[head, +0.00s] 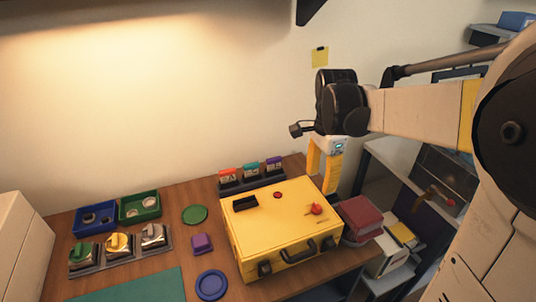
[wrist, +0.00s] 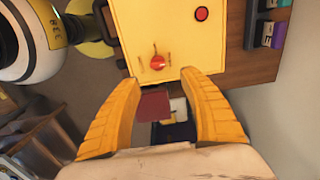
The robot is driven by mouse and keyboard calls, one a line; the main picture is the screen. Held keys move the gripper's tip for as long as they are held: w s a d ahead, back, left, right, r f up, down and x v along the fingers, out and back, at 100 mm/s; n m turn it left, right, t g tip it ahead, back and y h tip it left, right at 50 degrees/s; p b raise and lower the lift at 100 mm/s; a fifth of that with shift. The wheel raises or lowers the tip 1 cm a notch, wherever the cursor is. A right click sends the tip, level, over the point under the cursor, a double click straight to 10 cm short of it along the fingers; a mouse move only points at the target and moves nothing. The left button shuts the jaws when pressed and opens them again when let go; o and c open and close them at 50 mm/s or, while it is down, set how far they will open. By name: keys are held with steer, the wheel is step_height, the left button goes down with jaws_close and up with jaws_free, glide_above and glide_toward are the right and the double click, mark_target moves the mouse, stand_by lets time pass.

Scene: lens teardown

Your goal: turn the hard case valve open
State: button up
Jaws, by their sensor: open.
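The yellow hard case (head: 262,232) lies closed on the wooden table, with its handle toward the front. The valve, a red knob (head: 316,209) with a pointer, sits on the lid near the right edge. It also shows in the wrist view (wrist: 158,62), just beyond and between the fingertips. My gripper (head: 322,182) has yellow fingers and hangs above the case's back right corner. In the wrist view the fingers (wrist: 160,77) are spread apart with nothing between them. They do not touch the knob.
A separate red disc (head: 277,195) and a black block (head: 245,203) are on the lid. Battery-like blocks stand in a rack (head: 252,182) behind. Dark red books (head: 360,215) lie right of the case. Left are blue and green trays (head: 139,207), a purple block and round dishes.

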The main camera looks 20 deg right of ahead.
mark_target(317, 205)
steer(key=f+b, duration=0.1)
steer(key=f, duration=0.2)
steer(key=f+b, duration=0.2)
steer(key=f, duration=0.2)
steer(key=f+b, duration=0.1)
steer(key=f, duration=0.2)
steer(key=shift+s+d+f, duration=0.1)
steer(key=shift+s+f, duration=0.2)
jaws_close()
